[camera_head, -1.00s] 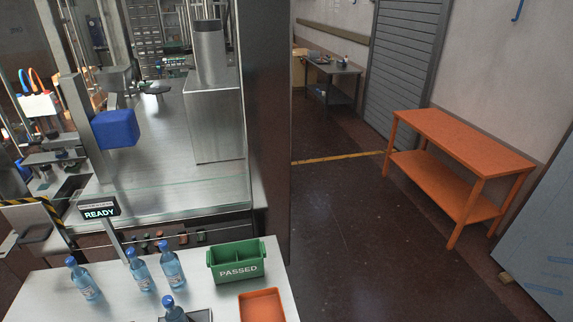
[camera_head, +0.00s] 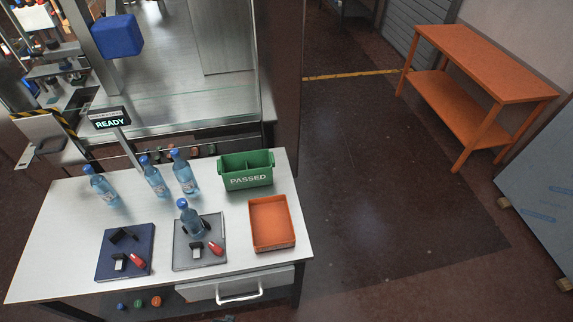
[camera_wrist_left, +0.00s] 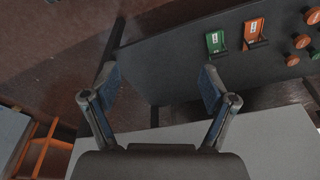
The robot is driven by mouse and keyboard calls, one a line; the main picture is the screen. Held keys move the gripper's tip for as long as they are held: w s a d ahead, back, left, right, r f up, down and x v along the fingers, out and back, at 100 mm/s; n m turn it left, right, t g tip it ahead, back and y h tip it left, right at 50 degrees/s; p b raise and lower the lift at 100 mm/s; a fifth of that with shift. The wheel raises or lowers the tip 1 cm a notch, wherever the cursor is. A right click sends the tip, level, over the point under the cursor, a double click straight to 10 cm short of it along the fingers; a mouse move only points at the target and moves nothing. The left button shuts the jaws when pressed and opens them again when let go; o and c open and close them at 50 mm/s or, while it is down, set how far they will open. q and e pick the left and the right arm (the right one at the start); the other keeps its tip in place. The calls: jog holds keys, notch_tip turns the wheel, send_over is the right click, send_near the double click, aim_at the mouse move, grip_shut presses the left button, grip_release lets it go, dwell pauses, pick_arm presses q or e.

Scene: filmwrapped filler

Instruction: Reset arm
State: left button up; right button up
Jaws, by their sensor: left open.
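My left gripper (camera_wrist_left: 160,80) shows only in the left wrist view, with its two fingers spread wide and nothing between them. Below it are a dark panel (camera_wrist_left: 190,62) and a light grey surface (camera_wrist_left: 270,135). Neither of my arms shows in the head view, and my right gripper is in no view.
The white table (camera_head: 60,235) holds several blue-capped bottles, one bottle (camera_head: 190,218) on a grey plate (camera_head: 180,257), a blue plate (camera_head: 103,265), a green PASSED crate (camera_head: 247,181) and an orange tray (camera_head: 272,245). An orange bench (camera_head: 490,70) stands right. Open floor (camera_head: 390,190) lies between.

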pick_arm(q)
jog(key=s+a+f+g+b, duration=0.1)
jog(key=s+a+f, duration=0.2)
jog(key=s+f, duration=1.5)
jog(key=shift+s+a+f, duration=0.15)
jog(key=shift+s+f, duration=0.2)
jog(key=shift+f, duration=0.6)
